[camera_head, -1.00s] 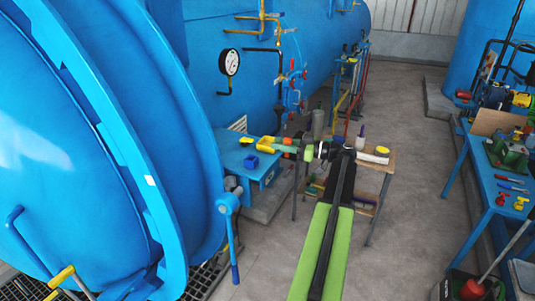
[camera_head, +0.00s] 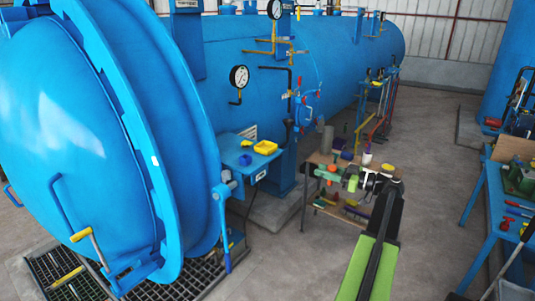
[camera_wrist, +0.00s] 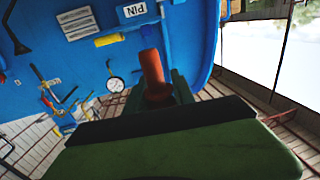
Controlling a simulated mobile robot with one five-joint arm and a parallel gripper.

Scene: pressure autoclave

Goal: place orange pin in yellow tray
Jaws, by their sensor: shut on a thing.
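My gripper (camera_head: 343,175) is shut on the orange pin (camera_head: 331,168). The pin sticks out beyond the fingers, and in the wrist view the orange pin (camera_wrist: 152,68) stands up between the dark fingers. The yellow tray (camera_head: 265,147) sits on a small blue shelf beside the big blue vessel, up and to the left of my gripper. It also shows as a yellow strip in the wrist view (camera_wrist: 109,40), near a "PIN" label. The pin is apart from the tray. The tray's inside is too small to make out.
The blue shelf (camera_head: 230,153) also bears a small blue block (camera_head: 244,160) and a yellow item. A wooden stand (camera_head: 325,205) with bottles is behind my gripper.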

